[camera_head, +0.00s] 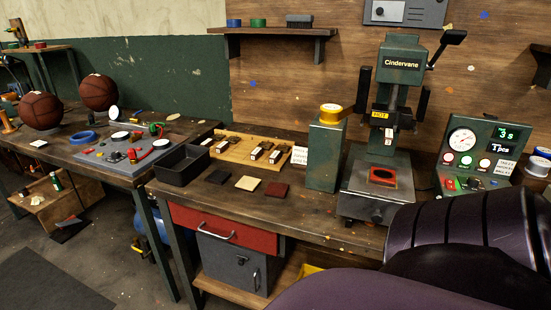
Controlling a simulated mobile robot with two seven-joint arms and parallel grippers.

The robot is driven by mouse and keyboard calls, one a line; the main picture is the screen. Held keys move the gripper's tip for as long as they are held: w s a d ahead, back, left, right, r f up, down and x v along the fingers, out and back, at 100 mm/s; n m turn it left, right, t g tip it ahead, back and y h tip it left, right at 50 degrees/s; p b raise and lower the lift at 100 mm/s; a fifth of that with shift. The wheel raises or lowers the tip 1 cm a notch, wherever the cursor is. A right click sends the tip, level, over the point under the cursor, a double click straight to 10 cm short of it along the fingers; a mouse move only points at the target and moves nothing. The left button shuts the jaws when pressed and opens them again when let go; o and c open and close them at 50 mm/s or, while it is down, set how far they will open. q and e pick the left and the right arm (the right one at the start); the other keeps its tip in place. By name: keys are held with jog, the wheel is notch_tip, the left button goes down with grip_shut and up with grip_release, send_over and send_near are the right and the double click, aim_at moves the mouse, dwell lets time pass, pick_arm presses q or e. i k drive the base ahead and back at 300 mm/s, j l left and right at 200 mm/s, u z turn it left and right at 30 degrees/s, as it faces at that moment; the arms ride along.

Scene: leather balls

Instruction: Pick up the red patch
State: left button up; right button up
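The red patch (276,190) is a small dark red square lying flat near the front of the workbench. It is the rightmost of three patches in a row, beside a cream patch (248,183) and a dark patch (218,177). Nothing covers it. Neither of my grippers shows in the head view; only large dark purple links of my own fill the lower right corner.
A press marked Cindervane (402,64) with a red-orange frame on its base stands right of the patches. A green post (325,155), black tray (182,165) and wooden stamp rack (240,149) are nearby. A gauge panel (482,151) is at right; two balls sit on the left table.

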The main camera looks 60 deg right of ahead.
aim_at(380, 176)
jog(key=z, duration=1.65)
